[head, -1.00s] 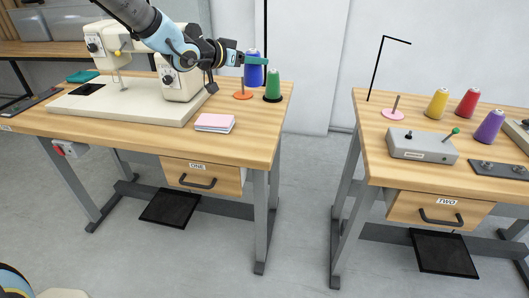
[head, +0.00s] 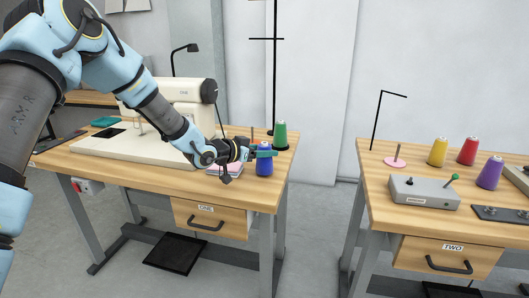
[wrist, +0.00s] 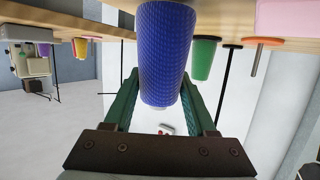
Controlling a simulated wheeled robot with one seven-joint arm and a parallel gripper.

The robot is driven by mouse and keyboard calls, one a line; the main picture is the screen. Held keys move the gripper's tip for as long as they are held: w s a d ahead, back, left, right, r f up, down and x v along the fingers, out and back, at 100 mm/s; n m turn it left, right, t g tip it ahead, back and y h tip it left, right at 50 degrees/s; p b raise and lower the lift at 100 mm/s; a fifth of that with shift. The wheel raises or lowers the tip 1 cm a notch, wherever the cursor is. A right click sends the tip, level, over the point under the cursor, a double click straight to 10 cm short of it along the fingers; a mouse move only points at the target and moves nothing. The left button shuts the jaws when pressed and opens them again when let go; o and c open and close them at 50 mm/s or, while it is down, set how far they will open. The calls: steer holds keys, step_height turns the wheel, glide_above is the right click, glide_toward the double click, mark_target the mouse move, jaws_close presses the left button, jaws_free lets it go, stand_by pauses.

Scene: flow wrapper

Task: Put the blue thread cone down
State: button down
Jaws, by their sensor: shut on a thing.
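The blue thread cone (head: 264,166) is upright in my gripper (head: 262,153), over the right part of the table labelled ONE (head: 235,193). It is in front of the green cone (head: 280,134). Whether its base touches the tabletop I cannot tell. In the wrist view, which shows the scene upside down, the blue cone (wrist: 166,45) sits between the two green fingers of my gripper (wrist: 161,85), its wide end towards the wooden top. The fingers are shut on it.
The green cone also shows in the wrist view (wrist: 203,57). An orange disc with a bare pin (wrist: 262,42) stands beside it. A pink pad (head: 231,174) lies left of the blue cone, near my wrist. A sewing machine (head: 185,100) stands behind my arm. Table TWO (head: 376,175) is apart, right.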

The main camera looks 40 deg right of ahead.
steer(key=shift+f, duration=0.25)
steer(key=shift+c, duration=1)
jaws_free()
steer(key=shift+r, duration=0.2)
steer(key=v, duration=1.2)
steer(key=shift+b, duration=0.45)
steer(key=shift+f, duration=0.1)
